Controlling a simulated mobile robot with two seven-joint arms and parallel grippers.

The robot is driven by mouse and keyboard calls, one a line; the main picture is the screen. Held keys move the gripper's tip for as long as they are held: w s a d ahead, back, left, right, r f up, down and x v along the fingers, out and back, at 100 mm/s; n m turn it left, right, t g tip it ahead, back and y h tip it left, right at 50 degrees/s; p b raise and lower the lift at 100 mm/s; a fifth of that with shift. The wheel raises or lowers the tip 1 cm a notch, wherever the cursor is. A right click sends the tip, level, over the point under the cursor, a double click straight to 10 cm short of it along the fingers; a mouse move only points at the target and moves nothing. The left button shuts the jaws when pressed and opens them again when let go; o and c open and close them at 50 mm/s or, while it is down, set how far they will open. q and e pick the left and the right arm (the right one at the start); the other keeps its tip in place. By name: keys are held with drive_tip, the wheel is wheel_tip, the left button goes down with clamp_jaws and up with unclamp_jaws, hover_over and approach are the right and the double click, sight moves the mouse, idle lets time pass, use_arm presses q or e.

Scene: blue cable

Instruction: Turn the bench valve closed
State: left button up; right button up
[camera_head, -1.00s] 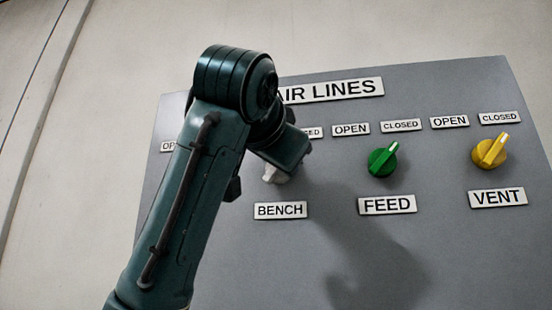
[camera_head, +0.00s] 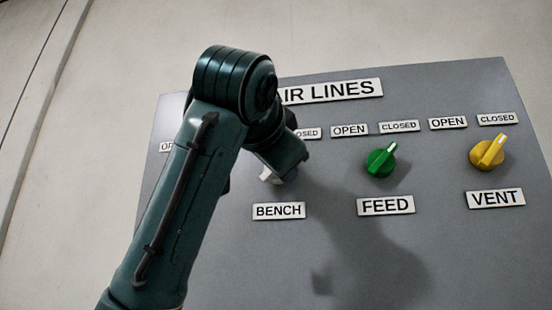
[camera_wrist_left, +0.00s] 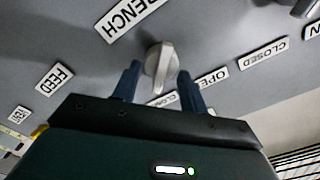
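The bench valve is a pale grey knob (camera_head: 266,175) above the BENCH label (camera_head: 279,211) on the panel. My left arm hides much of it in the head view. In the left wrist view the knob (camera_wrist_left: 161,64) shows its raised handle, in a picture turned roughly upside down. My left gripper (camera_wrist_left: 160,82) has one dark blue finger on each side of the knob, close to it, with a small gap seeming to show at the left finger. The gripper looks open. In the head view it is mostly hidden behind my wrist. My right gripper is in neither view.
The green FEED knob (camera_head: 381,161) and yellow VENT knob (camera_head: 487,153) stand out from the grey panel (camera_head: 450,250) to the right. OPEN and CLOSED labels sit above them.

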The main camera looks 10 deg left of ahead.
use_arm(q)
drive_tip(key=shift+o, duration=1.4)
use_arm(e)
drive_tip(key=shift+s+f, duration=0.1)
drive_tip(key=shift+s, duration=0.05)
use_arm(q)
drive_tip(key=s+b, duration=0.6)
drive_tip(key=s, duration=0.7)
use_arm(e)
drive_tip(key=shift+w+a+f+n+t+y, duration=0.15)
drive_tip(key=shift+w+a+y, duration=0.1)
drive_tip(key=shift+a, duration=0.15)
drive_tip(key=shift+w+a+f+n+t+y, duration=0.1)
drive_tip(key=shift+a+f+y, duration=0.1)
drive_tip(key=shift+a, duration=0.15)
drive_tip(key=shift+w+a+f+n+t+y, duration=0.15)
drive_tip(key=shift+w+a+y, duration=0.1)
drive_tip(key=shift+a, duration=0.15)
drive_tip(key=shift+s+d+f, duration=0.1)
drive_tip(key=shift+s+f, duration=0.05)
use_arm(q)
drive_tip(key=shift+s, duration=0.1)
